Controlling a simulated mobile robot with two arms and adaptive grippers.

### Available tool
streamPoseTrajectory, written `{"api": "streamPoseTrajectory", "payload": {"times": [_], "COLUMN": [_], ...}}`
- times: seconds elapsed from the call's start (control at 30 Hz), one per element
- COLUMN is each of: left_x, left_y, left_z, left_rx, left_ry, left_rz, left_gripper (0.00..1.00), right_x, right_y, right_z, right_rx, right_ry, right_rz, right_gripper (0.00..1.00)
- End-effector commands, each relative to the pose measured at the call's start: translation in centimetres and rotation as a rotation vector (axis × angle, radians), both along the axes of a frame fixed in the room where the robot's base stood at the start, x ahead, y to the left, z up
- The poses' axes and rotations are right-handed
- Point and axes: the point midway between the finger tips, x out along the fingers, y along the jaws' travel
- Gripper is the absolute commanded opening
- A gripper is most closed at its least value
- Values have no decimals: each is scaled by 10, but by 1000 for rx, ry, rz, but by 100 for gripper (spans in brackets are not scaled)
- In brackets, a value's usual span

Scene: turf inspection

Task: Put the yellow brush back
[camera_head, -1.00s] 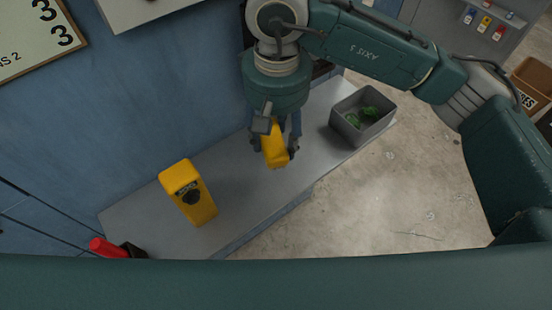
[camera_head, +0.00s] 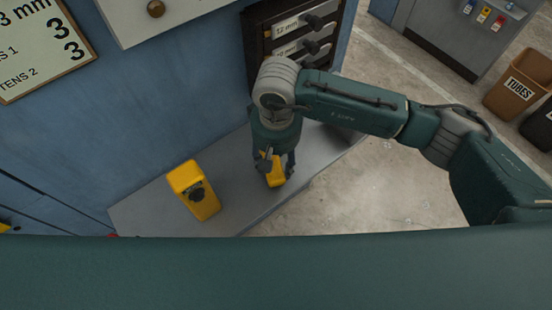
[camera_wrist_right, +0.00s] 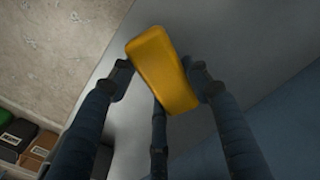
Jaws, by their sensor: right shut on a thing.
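My right gripper (camera_head: 275,178) is shut on a yellow block-shaped thing (camera_head: 276,169) over the grey bench. In the right wrist view, the yellow block (camera_wrist_right: 162,70) sits tilted between the fingers of the right gripper (camera_wrist_right: 160,85). Its smooth face shows; no bristles are visible, so I cannot tell whether it is the brush. A small yellow item (camera_head: 484,14) stands between a blue and a red one on the grey unit at the far right, too small to identify. My left gripper is not in view.
A dark drawer rack (camera_head: 262,52) stands behind my arm. A brown "TUBES" bin (camera_head: 522,84) is at right. Open floor (camera_head: 390,190) lies beyond the bench.

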Motion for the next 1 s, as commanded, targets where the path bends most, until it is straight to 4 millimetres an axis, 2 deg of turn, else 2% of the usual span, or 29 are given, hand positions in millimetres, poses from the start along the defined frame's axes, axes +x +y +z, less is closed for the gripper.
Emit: {"api": "streamPoseTrajectory", "payload": {"times": [0.07, 0.1, 0.17, 0.5, 0.57, 0.77, 1.0], "left_x": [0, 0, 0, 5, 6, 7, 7], "left_y": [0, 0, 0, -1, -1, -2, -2], "left_z": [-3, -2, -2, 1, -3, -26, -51], "left_rx": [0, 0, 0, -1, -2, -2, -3], "left_ry": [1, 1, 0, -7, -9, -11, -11], "left_rz": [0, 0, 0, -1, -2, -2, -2], "left_gripper": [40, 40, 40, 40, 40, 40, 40], "right_x": [0, 0, 0, 0, 1, 3, 2], "right_y": [0, 0, 0, 0, 0, 1, 0], "right_z": [-2, -1, 0, 2, 3, 34, 85], "right_rx": [0, 0, 0, 0, 2, 3, 2], "right_ry": [-1, 0, 0, 0, -3, -9, -7], "right_rz": [0, 0, 0, 0, 0, 0, 0], "right_gripper": [24, 54, 66, 67, 67, 67, 67]}}
